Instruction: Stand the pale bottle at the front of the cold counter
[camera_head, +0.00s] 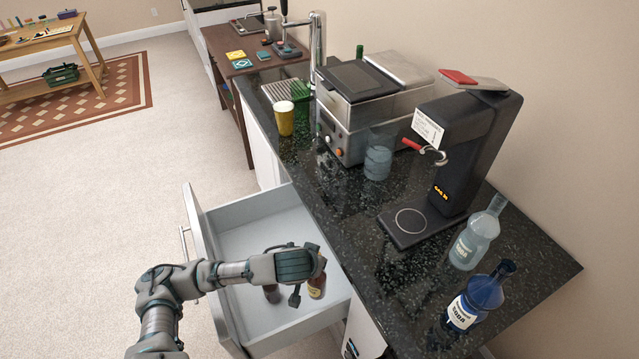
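The pale bottle (475,240), light blue and translucent with a label, stands upright on the right part of the dark speckled stone counter (400,285). It stands just beyond a dark blue soda bottle (478,302). My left gripper (307,283) is over the open drawer, well left of the pale bottle. It is beside a brown bottle with a yellowish label (317,286), partly hidden by the gripper. I cannot tell whether its fingers are closed on that bottle. A second brown bottle (271,293) is mostly hidden below it. My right gripper is not recognisable in view.
The pale grey drawer (246,243) stands open in front of the counter. A black tap machine (462,150), a clear glass (378,160), a steel appliance (345,125) and a yellow cup (285,118) stand on the counter. Its near strip is mostly bare.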

